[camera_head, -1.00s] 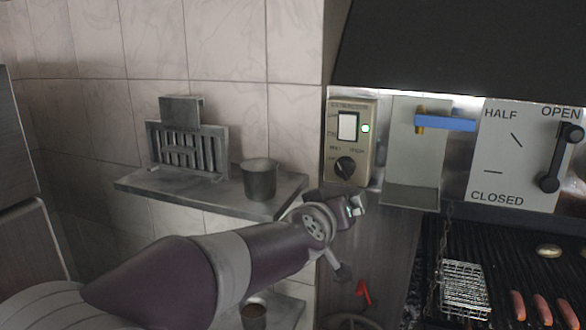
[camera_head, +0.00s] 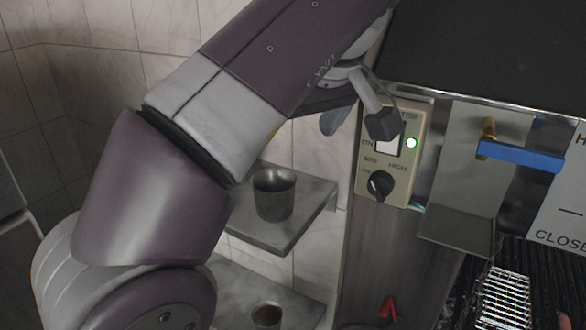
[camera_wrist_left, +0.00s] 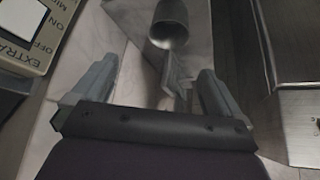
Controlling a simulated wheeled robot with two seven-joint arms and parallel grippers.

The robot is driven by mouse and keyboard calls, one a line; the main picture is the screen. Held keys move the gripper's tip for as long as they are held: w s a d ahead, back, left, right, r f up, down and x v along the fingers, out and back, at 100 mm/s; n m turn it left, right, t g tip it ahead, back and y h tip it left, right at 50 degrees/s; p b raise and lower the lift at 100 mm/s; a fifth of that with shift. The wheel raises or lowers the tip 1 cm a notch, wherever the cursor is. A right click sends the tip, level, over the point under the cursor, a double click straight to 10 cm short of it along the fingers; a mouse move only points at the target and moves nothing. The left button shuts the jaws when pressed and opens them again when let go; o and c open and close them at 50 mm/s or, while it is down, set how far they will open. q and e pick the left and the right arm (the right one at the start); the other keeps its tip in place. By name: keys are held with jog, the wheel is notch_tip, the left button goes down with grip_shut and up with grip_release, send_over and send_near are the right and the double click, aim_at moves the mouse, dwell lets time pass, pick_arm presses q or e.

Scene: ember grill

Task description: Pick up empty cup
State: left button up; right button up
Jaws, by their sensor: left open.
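A grey metal cup (camera_head: 273,195) stands upright on the upper wall shelf (camera_head: 312,212); no contents show in its dark inside. In the left wrist view the cup (camera_wrist_left: 168,26) appears at the top, beyond the fingers and apart from them. My left gripper (camera_wrist_left: 155,88) is open, with nothing held between its fingers. In the head view my left arm reaches over the shelf, and its wrist is in front of the control panel; the fingers are mostly hidden there. A second cup (camera_head: 267,315) with a brownish inside stands on the lower shelf. My right gripper is not in view.
The control panel (camera_head: 372,190) with a lit green lamp is close to my left wrist. A bracket with a blue handle (camera_head: 535,157) and the grill (camera_head: 505,300) are to the right.

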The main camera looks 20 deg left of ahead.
aim_at(275, 182)
pick_arm(q)
jog(key=f, duration=0.2)
jog(key=a+f, duration=0.1)
jog(key=f, duration=0.1)
jog(key=a+f, duration=0.1)
jog(key=f, duration=0.1)
jog(key=shift+s+a+b, duration=0.25)
jog(key=shift+s+b, duration=0.05)
jog(key=x, duration=0.2)
jog(key=p+x, duration=0.1)
jog(key=w+x, duration=0.1)
jog(key=x, duration=0.1)
jog(key=shift+w+d+f+p, duration=0.15)
jog(key=shift+d+f+p, duration=0.05)
jog(key=shift+f+p, duration=0.1)
jog(key=shift+a+f, duration=0.1)
jog(key=shift+s, duration=0.35)
jog(key=shift+c, duration=0.7)
jog(key=c, duration=0.9)
jog(key=shift+w, duration=0.15)
jog(key=shift+c, duration=0.2)
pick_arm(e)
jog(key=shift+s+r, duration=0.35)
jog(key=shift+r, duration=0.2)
